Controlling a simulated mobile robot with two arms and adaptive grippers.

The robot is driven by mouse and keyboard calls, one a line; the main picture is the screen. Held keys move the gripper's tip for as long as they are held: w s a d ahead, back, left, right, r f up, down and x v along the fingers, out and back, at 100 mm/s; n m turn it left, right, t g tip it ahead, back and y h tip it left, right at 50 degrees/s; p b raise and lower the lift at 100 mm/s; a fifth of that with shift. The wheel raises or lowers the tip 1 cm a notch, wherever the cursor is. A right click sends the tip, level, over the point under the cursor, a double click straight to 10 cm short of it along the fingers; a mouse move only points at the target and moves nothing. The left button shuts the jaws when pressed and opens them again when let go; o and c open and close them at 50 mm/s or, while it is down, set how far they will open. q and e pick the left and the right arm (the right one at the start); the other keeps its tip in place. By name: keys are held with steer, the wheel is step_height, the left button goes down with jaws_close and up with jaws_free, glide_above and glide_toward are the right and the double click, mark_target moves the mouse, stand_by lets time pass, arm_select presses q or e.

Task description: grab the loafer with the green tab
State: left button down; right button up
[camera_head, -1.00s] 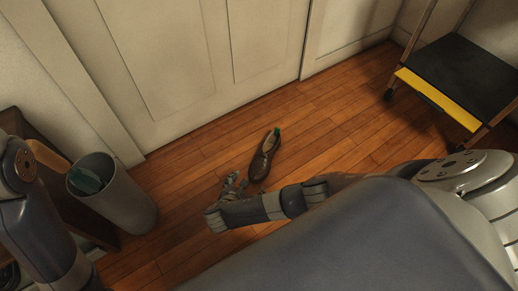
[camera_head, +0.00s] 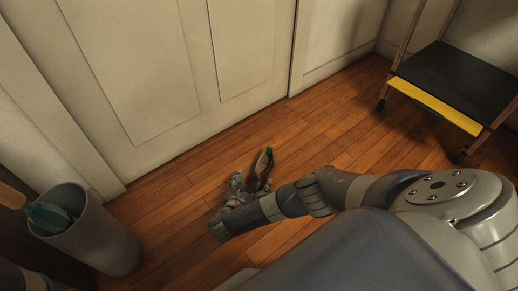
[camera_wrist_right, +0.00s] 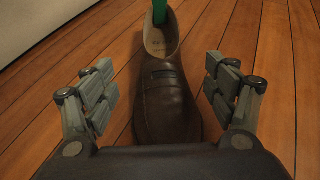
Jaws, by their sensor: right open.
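The brown loafer (camera_head: 262,170) lies on the wooden floor in front of the white door, with a green tab (camera_head: 269,151) at its heel. In the right wrist view the loafer (camera_wrist_right: 172,100) points its toe toward my wrist, and the green tab (camera_wrist_right: 160,10) is at the top edge. My right gripper (camera_head: 241,182) is at the loafer's left side in the head view. In the wrist view my right gripper (camera_wrist_right: 167,92) is open, one finger on each side of the loafer, with gaps to both. My left gripper is not in view.
A grey bin (camera_head: 98,240) with a green item inside stands at the left. The white door (camera_head: 170,75) is behind the loafer. Floor between loafer and stool is clear.

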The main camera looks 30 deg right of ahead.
mark_target(256, 179)
steer(key=b+x, duration=0.2)
steer(key=x, duration=0.1)
steer(key=shift+s+d+f+b, duration=0.1)
steer(key=shift+d+f+b, duration=0.05)
steer(key=shift+b, duration=0.25)
steer(key=shift+w+d+f+b, duration=0.15)
steer(key=shift+w+d+b, duration=0.25)
steer(key=shift+d, duration=0.2)
steer(key=shift+c, duration=0.3)
steer(key=c, duration=1.4)
